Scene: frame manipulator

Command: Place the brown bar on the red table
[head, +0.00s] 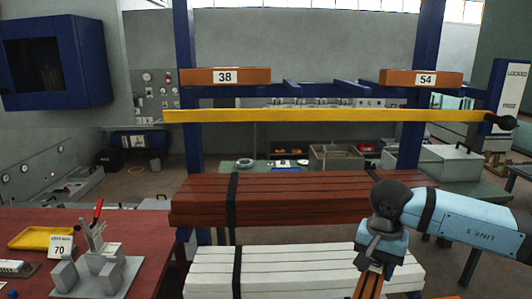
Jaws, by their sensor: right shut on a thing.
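My right gripper (371,279) hangs from the blue arm at the lower right, in front of the white bars. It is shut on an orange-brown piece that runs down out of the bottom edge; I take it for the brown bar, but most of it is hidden. A stack of dark red-brown bars (295,195) with black straps lies on the rack behind my wrist. The red table (150,228) stands at the lower left. My left gripper is not in view.
White strapped bars (300,268) lie below the brown stack. A yellow beam (320,116) crosses the blue frame above. The red table carries a grey fixture (98,272), a sign reading 70 (60,248) and a yellow tray (38,237). Its back right part is bare.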

